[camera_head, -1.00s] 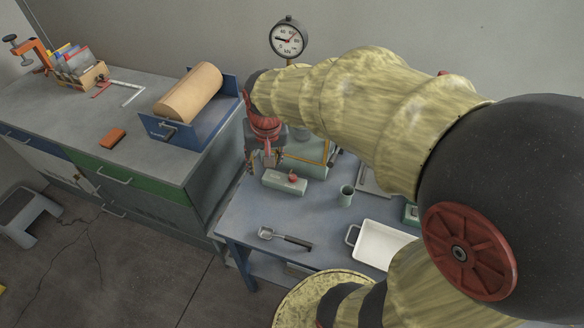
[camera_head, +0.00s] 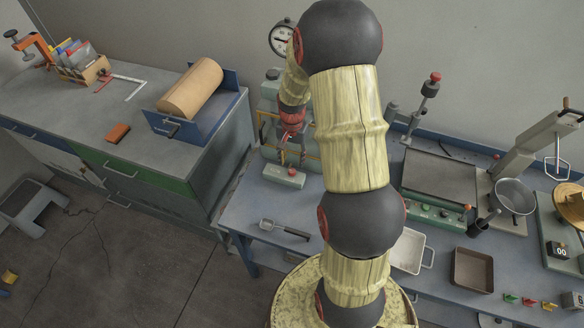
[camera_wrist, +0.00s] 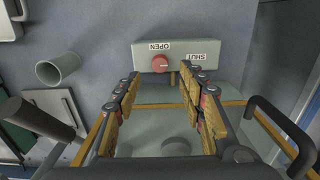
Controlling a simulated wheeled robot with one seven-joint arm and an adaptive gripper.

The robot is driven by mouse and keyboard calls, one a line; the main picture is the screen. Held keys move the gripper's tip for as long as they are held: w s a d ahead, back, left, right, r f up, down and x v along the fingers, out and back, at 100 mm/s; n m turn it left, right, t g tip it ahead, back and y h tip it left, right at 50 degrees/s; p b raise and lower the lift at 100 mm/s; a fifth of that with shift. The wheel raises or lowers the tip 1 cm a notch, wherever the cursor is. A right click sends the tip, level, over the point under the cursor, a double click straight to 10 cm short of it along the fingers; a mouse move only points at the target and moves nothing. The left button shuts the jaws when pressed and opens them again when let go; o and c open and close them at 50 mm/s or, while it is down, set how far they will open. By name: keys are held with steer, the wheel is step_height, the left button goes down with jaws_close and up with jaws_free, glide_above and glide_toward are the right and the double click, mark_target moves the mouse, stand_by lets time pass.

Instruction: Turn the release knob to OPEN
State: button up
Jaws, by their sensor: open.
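The release knob (camera_wrist: 160,63) is a small round red knob on a pale green block. The block (camera_wrist: 218,52) carries the words OPEN and SHUT, upside down in the wrist view; OPEN is beside the knob and SHUT to the right. Which way the knob is turned I cannot tell. In the head view the block (camera_head: 281,179) sits on the blue bench with the red knob (camera_head: 291,172) on top. My gripper (camera_head: 293,156) is open and empty, just above and behind the block. In the wrist view its fingers (camera_wrist: 160,76) frame the knob from both sides, apparently without touching it.
A pale green machine with a yellow frame (camera_head: 266,128) stands behind the block, under my gripper. A green cup (camera_wrist: 58,69) is beside the block. A metal scoop (camera_head: 284,229) lies in front. A white tray (camera_head: 409,250) is farther right.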

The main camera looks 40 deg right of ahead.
mark_target(292, 171)
step_height(292, 171, down, 6)
steer(key=shift+b, duration=0.45)
steer(key=shift+c, duration=1.2)
steer(key=c, duration=0.7)
jaws_close()
